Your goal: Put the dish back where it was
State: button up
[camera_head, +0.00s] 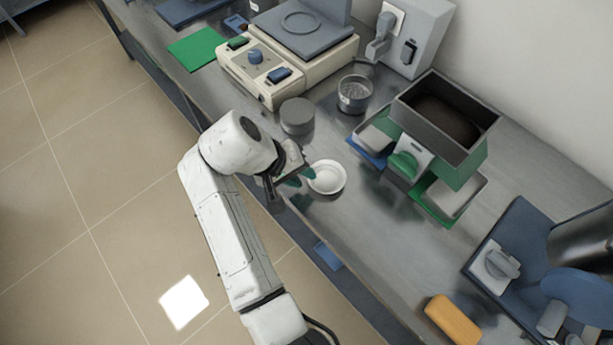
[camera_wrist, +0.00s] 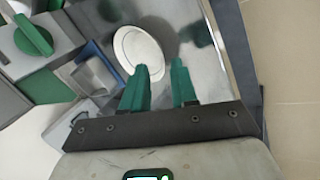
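The dish (camera_head: 326,177) is a small round white bowl, upright over the grey bench near its front edge. It also shows in the wrist view (camera_wrist: 138,48), just ahead of the fingers. My gripper (camera_head: 301,177) has green fingers and is at the dish's left side in the head view. In the wrist view the two fingers (camera_wrist: 161,70) stand apart with a visible gap. The left fingertip overlaps the dish's near rim, and the right one is beside it. I cannot tell whether either finger touches the dish.
A grey round container (camera_head: 297,116) and a metal cup (camera_head: 354,94) stand behind the dish. A green-and-grey open box (camera_head: 445,120) with small trays is to the right. A balance-like device (camera_head: 290,65) stands farther back. An orange block (camera_head: 453,319) lies front right. Bare bench lies right of the dish.

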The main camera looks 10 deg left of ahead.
jog(key=v, duration=0.9)
jog(key=shift+b, duration=0.3)
jog(key=shift+o, duration=0.3)
jog(key=shift+f, duration=0.1)
dwell(0.5)
